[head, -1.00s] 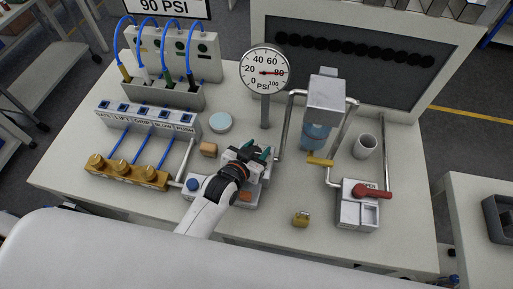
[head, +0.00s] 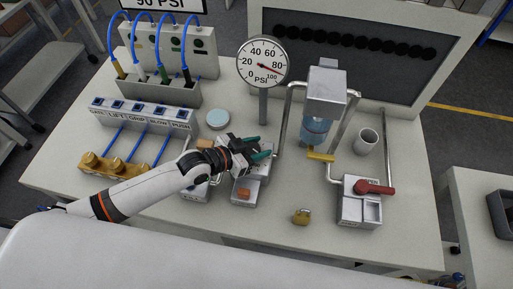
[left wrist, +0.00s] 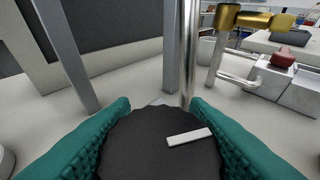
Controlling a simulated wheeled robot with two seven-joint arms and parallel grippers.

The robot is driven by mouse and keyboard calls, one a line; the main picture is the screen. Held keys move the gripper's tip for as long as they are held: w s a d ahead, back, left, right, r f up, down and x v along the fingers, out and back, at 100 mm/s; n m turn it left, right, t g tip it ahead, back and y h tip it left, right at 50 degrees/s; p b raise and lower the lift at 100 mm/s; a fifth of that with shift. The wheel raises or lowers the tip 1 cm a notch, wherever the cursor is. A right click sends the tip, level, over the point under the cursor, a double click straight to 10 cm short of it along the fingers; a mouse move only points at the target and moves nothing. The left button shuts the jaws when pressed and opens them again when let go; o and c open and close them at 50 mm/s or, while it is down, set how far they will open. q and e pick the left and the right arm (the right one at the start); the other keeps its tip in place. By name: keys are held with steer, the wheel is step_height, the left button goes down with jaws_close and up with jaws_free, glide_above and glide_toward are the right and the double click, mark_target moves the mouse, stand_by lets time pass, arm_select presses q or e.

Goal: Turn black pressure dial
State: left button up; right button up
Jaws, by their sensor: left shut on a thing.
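The black pressure dial (left wrist: 150,150) fills the lower middle of the left wrist view, with a white mark pointing right. My left gripper (head: 262,151) is shut on it, with a teal finger on each side. In the head view the dial is mostly hidden by the gripper. The round pressure gauge (head: 262,63) stands behind on a grey post. Its red needle points to the lower right, between 80 and 100. The sign (head: 160,4) at the top reads "90 PSI", partly cut off. My right gripper is not in view.
A silver pipe (left wrist: 188,60) rises just beyond the dial. A filter unit (head: 325,100) stands right of it, with a red-handled valve (head: 373,187) in front. A yellow padlock (head: 301,216) lies at the front. Labelled switches (head: 145,115) and brass fittings (head: 112,165) are on the left.

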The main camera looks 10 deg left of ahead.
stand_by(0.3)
arm_select(q)
steer(key=o, duration=1)
steer(key=shift+s+a+r, duration=0.15)
steer(key=shift+s+a, duration=0.15)
steer(key=shift+a, duration=0.05)
steer(key=b+v, duration=0.1)
steer(key=v, duration=1)
steer(key=shift+b, duration=0.35)
